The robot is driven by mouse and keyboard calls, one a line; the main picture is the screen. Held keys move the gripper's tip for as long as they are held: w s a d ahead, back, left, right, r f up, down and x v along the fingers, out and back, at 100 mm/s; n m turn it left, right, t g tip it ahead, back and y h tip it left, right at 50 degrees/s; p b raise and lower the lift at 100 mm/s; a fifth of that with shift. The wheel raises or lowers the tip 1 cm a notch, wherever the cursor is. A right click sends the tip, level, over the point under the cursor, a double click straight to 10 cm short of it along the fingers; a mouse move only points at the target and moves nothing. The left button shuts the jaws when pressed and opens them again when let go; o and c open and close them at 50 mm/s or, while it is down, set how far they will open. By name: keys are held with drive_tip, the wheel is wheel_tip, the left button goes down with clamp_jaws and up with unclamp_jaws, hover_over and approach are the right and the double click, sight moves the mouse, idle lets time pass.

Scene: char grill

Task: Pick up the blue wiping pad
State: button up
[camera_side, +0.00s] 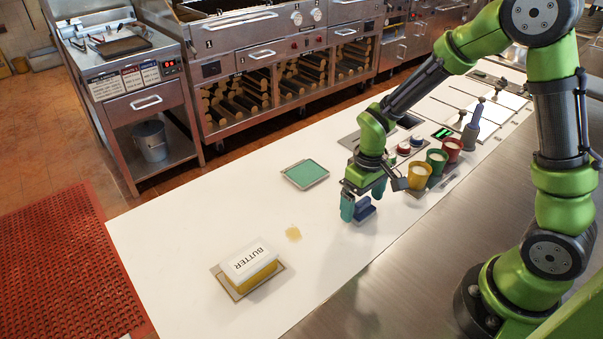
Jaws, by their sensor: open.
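The blue wiping pad (364,211) is a small dark blue block on the white counter, right at my gripper. My gripper (362,206) points down with its teal fingers apart. One finger shows to the left of the pad and the other is partly behind it to the right. The pad appears to lie between or just in front of the fingers; I cannot tell whether they touch it. Part of the pad is hidden by the gripper.
A yellowish spill (293,234) lies left of the pad. A butter box (249,262) sits on a tray at the front left. A green square pad in a tray (305,173) is behind. Yellow, green and red cups (436,160) stand close to the right.

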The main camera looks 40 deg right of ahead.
drive_tip(key=shift+f, duration=0.5)
